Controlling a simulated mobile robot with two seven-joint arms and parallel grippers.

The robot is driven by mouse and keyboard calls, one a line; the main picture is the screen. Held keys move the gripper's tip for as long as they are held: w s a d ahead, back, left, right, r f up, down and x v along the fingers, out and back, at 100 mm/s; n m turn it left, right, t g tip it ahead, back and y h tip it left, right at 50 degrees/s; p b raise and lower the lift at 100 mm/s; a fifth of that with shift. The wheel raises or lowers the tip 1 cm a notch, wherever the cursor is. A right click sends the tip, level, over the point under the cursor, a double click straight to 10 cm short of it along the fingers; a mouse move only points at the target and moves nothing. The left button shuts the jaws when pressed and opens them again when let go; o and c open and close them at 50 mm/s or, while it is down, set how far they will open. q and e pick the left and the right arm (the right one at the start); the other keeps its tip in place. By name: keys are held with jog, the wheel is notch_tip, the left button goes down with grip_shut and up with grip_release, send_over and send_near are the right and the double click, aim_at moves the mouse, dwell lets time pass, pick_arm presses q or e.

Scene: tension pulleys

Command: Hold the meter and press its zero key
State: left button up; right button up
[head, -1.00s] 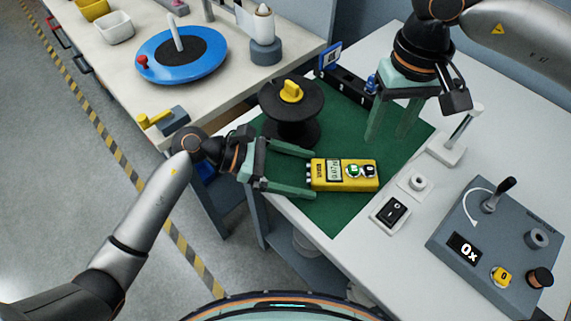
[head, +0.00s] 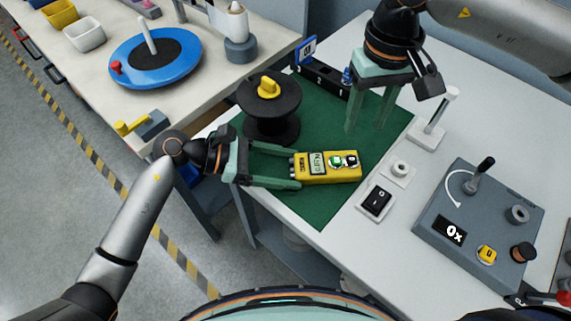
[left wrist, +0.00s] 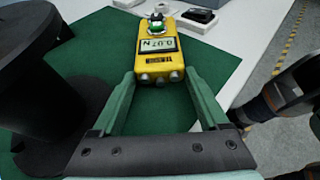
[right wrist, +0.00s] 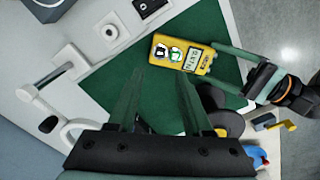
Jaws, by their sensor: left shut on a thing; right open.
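The yellow meter (head: 307,172) lies over the green mat (head: 312,210), with a small display (head: 317,163), a green key (head: 336,162) and a black key (head: 351,161). The key markings are too small to read surely. My left gripper (head: 297,166) is shut on the meter's display end, one finger on each side. The left wrist view shows the meter (left wrist: 158,55) between the fingertips, keys at the far end. My right gripper (head: 366,130) is open and empty, above the mat behind the meter. The right wrist view shows the meter (right wrist: 197,57) beyond its open fingers.
A black spool with a yellow knob (head: 268,105) stands on the mat behind the left fingers. A rocker switch (head: 376,201), a round white fitting (head: 400,170) and a grey control box (head: 480,225) stand to the right. A dark rack (head: 325,80) is at the back.

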pick_arm(q)
grip_shut()
pick_arm(e)
grip_shut()
dwell(1.4)
